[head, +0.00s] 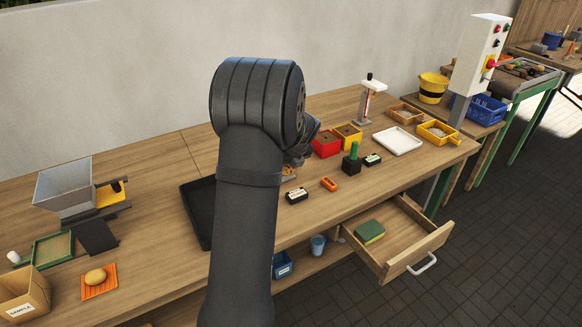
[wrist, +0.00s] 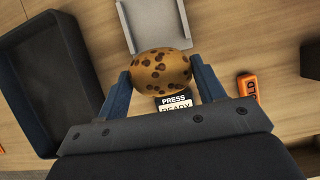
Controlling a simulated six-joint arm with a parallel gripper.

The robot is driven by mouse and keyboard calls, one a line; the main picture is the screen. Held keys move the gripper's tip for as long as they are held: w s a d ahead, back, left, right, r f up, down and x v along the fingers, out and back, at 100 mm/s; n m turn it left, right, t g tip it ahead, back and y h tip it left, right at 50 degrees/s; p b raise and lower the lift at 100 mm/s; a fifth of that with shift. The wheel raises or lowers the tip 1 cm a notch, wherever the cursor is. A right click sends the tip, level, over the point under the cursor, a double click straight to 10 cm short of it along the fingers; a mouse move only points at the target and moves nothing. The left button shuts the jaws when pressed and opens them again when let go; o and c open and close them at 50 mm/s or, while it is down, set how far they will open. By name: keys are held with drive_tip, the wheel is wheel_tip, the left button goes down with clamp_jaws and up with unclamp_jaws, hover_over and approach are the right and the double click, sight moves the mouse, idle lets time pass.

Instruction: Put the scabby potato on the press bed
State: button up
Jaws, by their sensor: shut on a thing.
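The scabby potato (wrist: 161,72), yellow-brown with dark spots, is between the two blue fingers of my gripper (wrist: 160,66) in the wrist view. The gripper is shut on it. Just beyond it is a pale grey plate with raised side edges (wrist: 153,22), which looks like the press bed. The potato overlaps the near end of this plate in the picture; its height above it cannot be told. A "PRESS READY" label block (wrist: 175,103) shows just below the potato. In the head view my arm hides most of the gripper and the plate.
An orange block (wrist: 249,88) lies right of the label, and a black tray (wrist: 20,108) lies left. In the head view, another potato (head: 95,276) rests on an orange mat at left. Red (head: 325,145) and yellow boxes (head: 348,136) stand beyond the gripper. An open drawer (head: 415,245) juts out in front.

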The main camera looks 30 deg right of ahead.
drive_tip(key=shift+w+f, duration=0.45)
drive_tip(key=shift+w, duration=0.7)
drive_tip(key=shift+w+f, duration=0.5)
drive_tip(key=shift+w, duration=0.65)
drive_tip(key=shift+w+f, duration=0.45)
drive_tip(key=shift+w, duration=0.7)
drive_tip(key=o, duration=1.1)
drive_tip(key=shift+r, duration=0.1)
drive_tip(key=v, duration=1.7)
drive_tip(key=shift+r, duration=0.15)
